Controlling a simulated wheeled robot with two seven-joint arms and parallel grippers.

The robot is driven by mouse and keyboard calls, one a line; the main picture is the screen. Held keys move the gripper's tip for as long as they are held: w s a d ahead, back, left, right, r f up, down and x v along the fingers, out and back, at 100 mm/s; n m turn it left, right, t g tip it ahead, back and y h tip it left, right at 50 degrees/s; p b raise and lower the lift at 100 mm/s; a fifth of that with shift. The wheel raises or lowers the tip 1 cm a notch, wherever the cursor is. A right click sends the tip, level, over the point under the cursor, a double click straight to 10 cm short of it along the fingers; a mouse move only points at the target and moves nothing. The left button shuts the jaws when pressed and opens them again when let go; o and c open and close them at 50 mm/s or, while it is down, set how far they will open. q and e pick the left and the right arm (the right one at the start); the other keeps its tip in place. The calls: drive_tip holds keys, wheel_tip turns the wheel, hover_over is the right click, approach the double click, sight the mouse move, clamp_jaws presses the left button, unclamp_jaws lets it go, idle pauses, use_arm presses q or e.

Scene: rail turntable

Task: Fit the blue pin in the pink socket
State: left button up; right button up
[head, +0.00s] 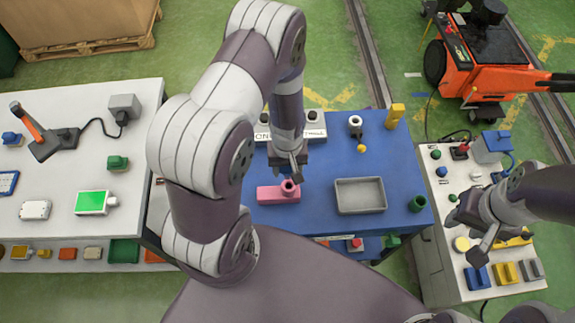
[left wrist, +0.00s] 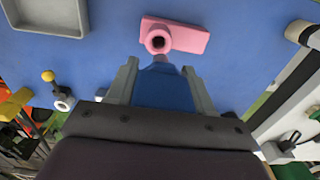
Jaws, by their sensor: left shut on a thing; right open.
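The pink socket (head: 270,196) lies on the blue table, a flat pink block with a raised round collar and a dark hole. It also shows in the left wrist view (left wrist: 187,39). My left gripper (head: 292,170) is just above the collar, pointing down. It is shut on the blue pin (left wrist: 162,88), which shows between the fingers in the left wrist view. The pin's narrow tip is close to the collar; whether it touches is unclear. In the head view my gripper mostly hides the pin. My right gripper (head: 465,234) is open and empty over the right-hand bench.
A grey tray (head: 360,209) stands right of the socket, with a green cup (head: 417,204) beyond it. A white ring-topped part (head: 355,125) and a yellow block (head: 396,114) stand at the back. The blue table (head: 325,222) is clear between socket and tray.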

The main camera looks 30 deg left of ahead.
sight(288, 184)
use_arm(q)
drive_tip(key=f+b, duration=0.1)
drive_tip(key=f, duration=0.1)
drive_tip(key=f+b, duration=0.1)
drive_tip(key=shift+w+d+f, duration=0.15)
drive_tip(key=shift+d+f, duration=0.05)
drive_tip(key=shift+f, duration=0.15)
drive_tip(key=shift+f+b, duration=0.25)
drive_tip(key=shift+b, duration=0.1)
drive_tip(key=shift+a, duration=0.1)
drive_tip(key=shift+r+p, duration=0.1)
drive_tip(key=shift+p, duration=0.2)
idle(0.6)
drive_tip(key=shift+f+b, duration=2.15)
drive_tip(key=shift+f, duration=0.65)
drive_tip(key=o, duration=1.2)
drive_tip(key=shift+o, duration=0.2)
wheel_tip(288, 184, up, 13)
drive_tip(key=shift+f+b, duration=0.15)
drive_tip(key=shift+b, duration=0.6)
